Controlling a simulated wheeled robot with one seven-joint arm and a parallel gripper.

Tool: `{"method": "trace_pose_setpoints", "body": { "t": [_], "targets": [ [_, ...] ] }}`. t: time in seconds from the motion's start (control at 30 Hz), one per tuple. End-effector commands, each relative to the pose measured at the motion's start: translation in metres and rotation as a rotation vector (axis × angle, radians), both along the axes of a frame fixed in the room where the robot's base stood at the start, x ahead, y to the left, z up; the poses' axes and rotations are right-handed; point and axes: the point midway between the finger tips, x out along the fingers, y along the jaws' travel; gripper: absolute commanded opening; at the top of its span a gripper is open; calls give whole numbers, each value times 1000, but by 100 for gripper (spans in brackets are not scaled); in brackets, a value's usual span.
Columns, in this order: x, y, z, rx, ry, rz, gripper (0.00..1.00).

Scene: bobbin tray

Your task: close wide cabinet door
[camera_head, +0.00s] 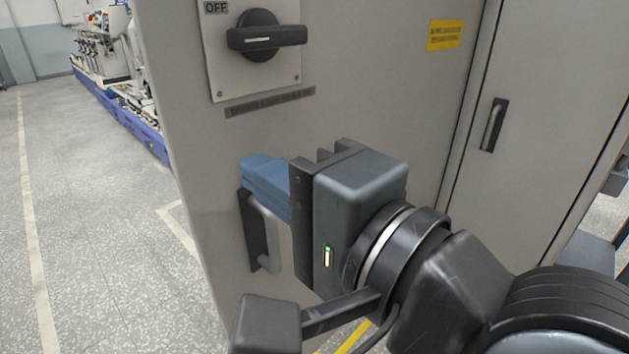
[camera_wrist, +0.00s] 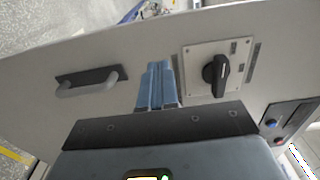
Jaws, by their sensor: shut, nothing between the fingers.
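The wide cabinet door (camera_head: 390,70) is a beige-grey panel that fills the middle of the head view. It carries a black OFF rotary switch (camera_head: 264,36) and, lower down, a grey bar handle (camera_head: 264,236) on a dark plate. My gripper (camera_head: 255,168) is shut and empty, with its blue fingers together at the door face just above the handle. In the wrist view the fingertips (camera_wrist: 157,68) lie between the handle (camera_wrist: 90,84) and the rotary switch (camera_wrist: 216,75). I cannot tell whether they touch the panel. My gripper body hides part of the door.
A narrower cabinet door (camera_head: 545,100) with a recessed handle (camera_head: 494,125) stands to the right. A yellow label (camera_head: 445,35) is on the wide door. Machines on a blue base (camera_head: 125,115) stand far left. The speckled floor (camera_head: 90,220) at left is clear.

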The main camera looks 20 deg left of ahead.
Motion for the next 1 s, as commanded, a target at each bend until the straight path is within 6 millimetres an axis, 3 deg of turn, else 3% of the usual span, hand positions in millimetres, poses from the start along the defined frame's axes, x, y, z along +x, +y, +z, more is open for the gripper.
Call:
{"method": "trace_pose_setpoints", "body": {
  "t": [0.2, 0.4, 1.0],
  "targets": [
    [17, 40, 1, 0, 0, 3, 0],
    [29, 64, 0, 0, -1, 0, 0],
    [34, 76, 0, 0, -1, -2, 0]
  ]
}}
